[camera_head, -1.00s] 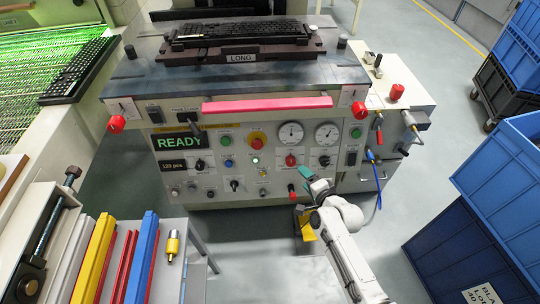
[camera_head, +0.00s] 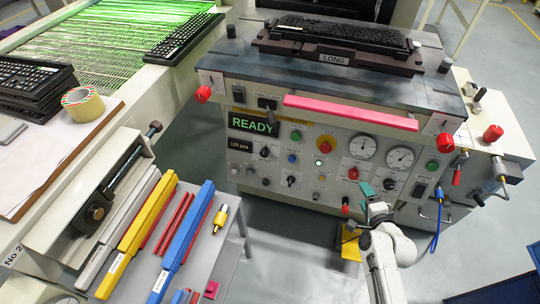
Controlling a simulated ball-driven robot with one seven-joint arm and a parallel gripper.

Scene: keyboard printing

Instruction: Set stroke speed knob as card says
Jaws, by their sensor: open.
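The machine's control panel (camera_head: 325,165) faces me, with a lit green READY display (camera_head: 254,123). Its dark knobs include a left one (camera_head: 264,152), a lower middle one (camera_head: 290,181) and one below the right gauge (camera_head: 390,184). A red knob (camera_head: 353,172) sits below the left gauge. The labels are too small to read, so I cannot tell which is stroke speed. A clipboard with a pale sheet (camera_head: 35,150) lies at the left; I see no readable writing and cannot tell if it is the card. My gripper (camera_head: 371,192) is open and empty before the panel's lower right.
A side table holds yellow and blue bars (camera_head: 186,240) and a small yellow cylinder (camera_head: 220,218). A tape roll (camera_head: 83,103) rests near stacked keyboards (camera_head: 35,85). A pink bar (camera_head: 350,112) runs along the machine's front edge. Grey floor is free between table and machine.

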